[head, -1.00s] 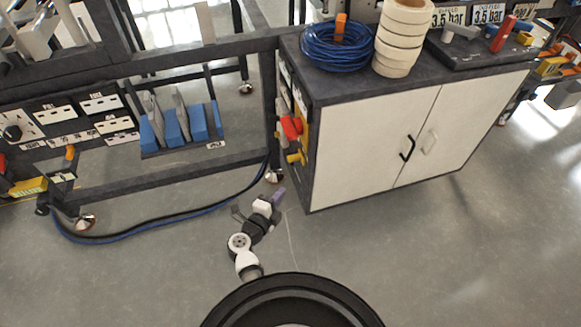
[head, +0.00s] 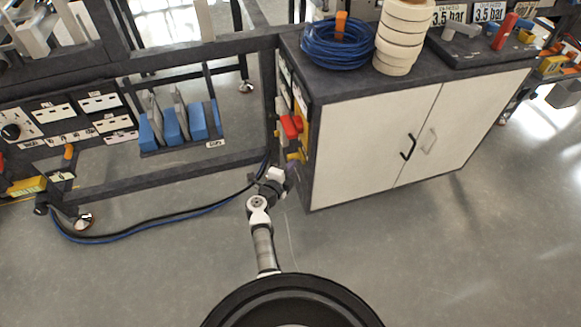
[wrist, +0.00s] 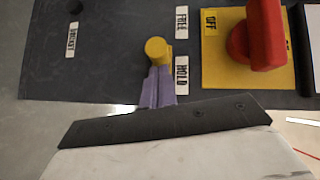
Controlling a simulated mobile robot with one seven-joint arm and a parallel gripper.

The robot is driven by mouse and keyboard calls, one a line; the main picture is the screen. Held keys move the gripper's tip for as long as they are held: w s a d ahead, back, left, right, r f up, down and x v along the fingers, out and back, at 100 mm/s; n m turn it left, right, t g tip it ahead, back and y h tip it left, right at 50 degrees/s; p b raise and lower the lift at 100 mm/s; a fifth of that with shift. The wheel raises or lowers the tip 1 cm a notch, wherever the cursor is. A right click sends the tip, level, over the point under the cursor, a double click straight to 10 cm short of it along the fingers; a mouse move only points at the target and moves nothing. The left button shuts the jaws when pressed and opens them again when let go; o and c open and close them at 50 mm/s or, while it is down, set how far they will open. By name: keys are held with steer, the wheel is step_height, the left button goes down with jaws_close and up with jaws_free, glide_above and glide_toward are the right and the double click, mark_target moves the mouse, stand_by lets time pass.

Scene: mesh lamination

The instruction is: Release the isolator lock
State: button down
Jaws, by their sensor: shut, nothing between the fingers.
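The isolator lock looks to be a yellow round-ended peg (wrist: 157,48) on the dark side panel, between upright labels FREE (wrist: 182,22) and HOLD (wrist: 182,75). In the head view, a small yellow peg (head: 296,157) sticks out low on the cabinet's left side. The red isolator handle (wrist: 262,35) is on a yellow plate (wrist: 222,75) marked OFF, right of the peg; it also shows in the head view (head: 291,126). My gripper (wrist: 158,72) has its purple fingers shut and empty, just below the peg's end. I cannot tell whether they touch it.
The white-doored cabinet (head: 372,150) carries a blue hose coil (head: 335,52) and cream rolls (head: 398,45). A dark frame with blue holders (head: 172,128) stands left. A dark-blue cable (head: 150,225) lies on the floor. Open floor (head: 450,250) is at the right.

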stand_by(0.3)
steer(key=w+a+b, duration=0.1)
steer(key=w+a, duration=0.1)
steer(key=w, duration=0.4)
steer(key=shift+w+r, duration=0.15)
steer(key=shift+a+r, duration=0.1)
